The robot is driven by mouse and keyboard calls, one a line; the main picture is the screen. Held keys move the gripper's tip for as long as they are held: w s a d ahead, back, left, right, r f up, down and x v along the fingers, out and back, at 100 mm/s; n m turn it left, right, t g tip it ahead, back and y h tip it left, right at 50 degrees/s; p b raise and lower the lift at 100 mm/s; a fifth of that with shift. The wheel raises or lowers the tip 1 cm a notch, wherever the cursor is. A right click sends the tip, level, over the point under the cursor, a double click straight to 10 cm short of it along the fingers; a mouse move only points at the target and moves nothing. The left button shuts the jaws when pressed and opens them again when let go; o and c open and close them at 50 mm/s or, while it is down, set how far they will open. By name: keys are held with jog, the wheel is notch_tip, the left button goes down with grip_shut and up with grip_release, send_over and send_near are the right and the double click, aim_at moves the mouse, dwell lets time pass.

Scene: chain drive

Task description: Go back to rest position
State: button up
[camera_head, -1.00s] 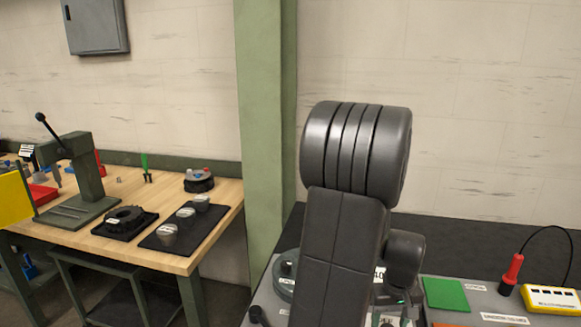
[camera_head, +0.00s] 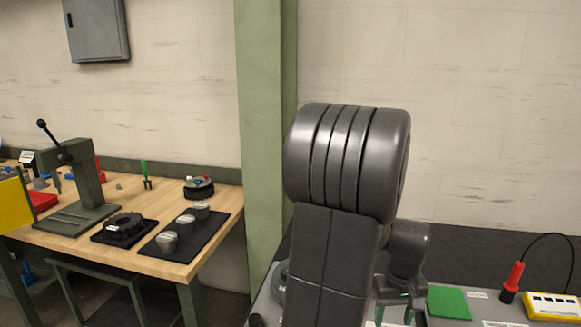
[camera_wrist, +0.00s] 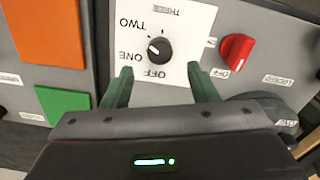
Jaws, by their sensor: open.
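My gripper (camera_wrist: 160,88) is open and empty in the wrist view, its two green fingers apart. Between and beyond them is a black rotary knob (camera_wrist: 159,50) on a white plate marked OFF, ONE, TWO and THREE. I cannot tell how far the fingers are from the panel. In the head view my arm covers much of the panel, and only the green finger parts of my gripper (camera_head: 401,314) show at the bottom edge.
A red knob (camera_wrist: 236,51), a green pad (camera_wrist: 63,104) and an orange pad (camera_wrist: 48,32) flank the plate. In the head view a red probe (camera_head: 512,281) and a yellow box (camera_head: 553,305) stand right.

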notch_tip(320, 180, down, 6)
jog(key=shift+f, duration=0.2)
jog(key=shift+r+m, duration=0.15)
jog(key=shift+m, duration=0.25)
jog(key=m+p, duration=0.2)
jog(key=m, duration=0.2)
jog(key=shift+m, duration=0.4)
jog(key=m+p, duration=0.2)
jog(key=m, duration=0.4)
jog(key=shift+r, duration=0.1)
jog(key=shift+w+r, duration=0.1)
jog(key=shift+r, duration=1.95)
jog(key=shift+a, duration=0.1)
